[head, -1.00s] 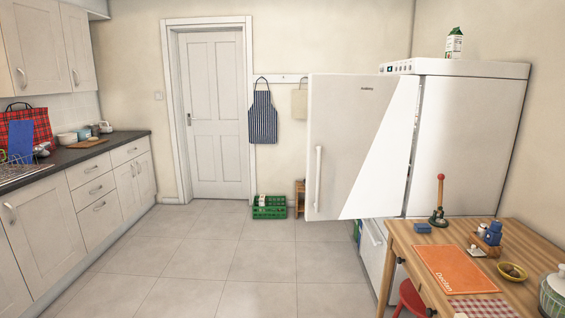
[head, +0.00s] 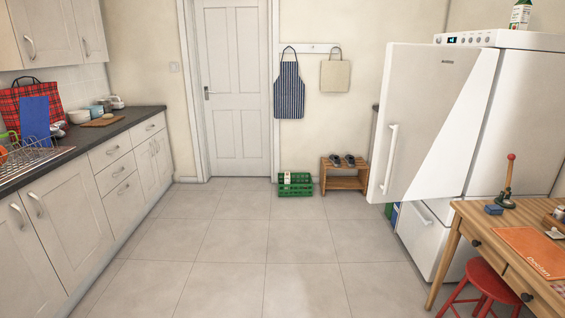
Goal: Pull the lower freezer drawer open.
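The white fridge-freezer (head: 520,130) stands at the right. Its upper door (head: 425,115) is swung open towards the left, with a white vertical handle (head: 390,157). Below it is the freezer section, where a white drawer front (head: 428,243) with a pale handle (head: 423,214) shows low down. This front looks closed, and part of it is hidden by the table and the open door. Whether another drawer lies beneath it I cannot tell. My gripper is not in view.
A wooden table (head: 475,240) with a red stool (head: 488,279) stands in front of the freezer's right side. A green crate (head: 295,189) and a shoe bench (head: 345,178) are by the back wall. Counter cabinets (head: 70,210) line the left. The middle floor (head: 240,245) is clear.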

